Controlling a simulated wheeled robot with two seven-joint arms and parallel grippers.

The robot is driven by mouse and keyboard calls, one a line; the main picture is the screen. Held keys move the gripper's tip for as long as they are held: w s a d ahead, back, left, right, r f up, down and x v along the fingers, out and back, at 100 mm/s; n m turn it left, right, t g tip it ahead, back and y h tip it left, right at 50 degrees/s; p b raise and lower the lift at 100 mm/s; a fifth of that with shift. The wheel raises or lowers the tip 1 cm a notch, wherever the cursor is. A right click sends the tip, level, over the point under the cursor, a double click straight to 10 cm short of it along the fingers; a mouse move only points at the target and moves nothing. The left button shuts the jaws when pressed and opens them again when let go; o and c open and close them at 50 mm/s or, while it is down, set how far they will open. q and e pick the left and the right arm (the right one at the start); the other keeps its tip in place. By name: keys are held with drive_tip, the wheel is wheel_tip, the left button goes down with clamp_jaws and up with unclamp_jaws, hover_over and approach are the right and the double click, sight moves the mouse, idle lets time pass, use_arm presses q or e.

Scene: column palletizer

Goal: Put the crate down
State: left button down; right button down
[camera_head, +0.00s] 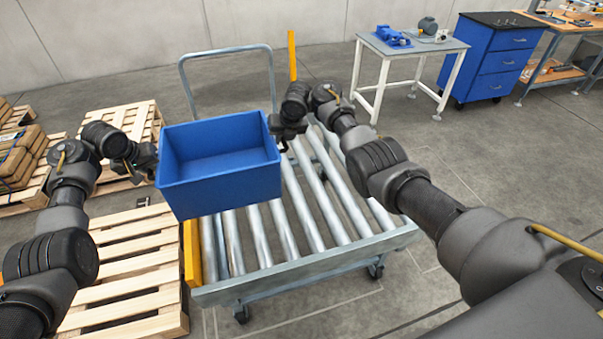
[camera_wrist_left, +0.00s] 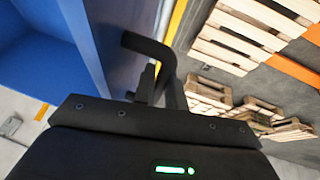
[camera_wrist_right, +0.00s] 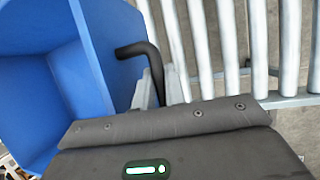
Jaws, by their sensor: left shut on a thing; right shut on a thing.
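A blue crate (camera_head: 222,190), open at the top and empty, is held between my two arms over the left part of a roller cart (camera_head: 300,268). My left gripper (camera_head: 150,166) is shut on the crate's left side, and my right gripper (camera_head: 283,136) is shut on its right side. In the left wrist view the crate wall (camera_wrist_left: 88,40) is beside a black handle (camera_wrist_left: 148,46). In the right wrist view the crate (camera_wrist_right: 90,60) is beside a similar handle (camera_wrist_right: 138,50). The crate's underside is hidden, so I cannot tell whether it touches the rollers.
Wooden pallets (camera_head: 135,275) lie on the floor left of the cart, some with brown sacks (camera_head: 15,160) behind. The rollers (camera_head: 330,205) right of the crate are clear. A small table (camera_head: 400,46) and a blue drawer cabinet (camera_head: 490,60) stand at the back right.

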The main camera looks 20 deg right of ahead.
use_arm(q)
wheel_tip(320, 180, down, 23)
drive_tip(key=b, duration=2.3)
drive_tip(key=shift+a, duration=0.15)
drive_tip(key=shift+f, duration=0.1)
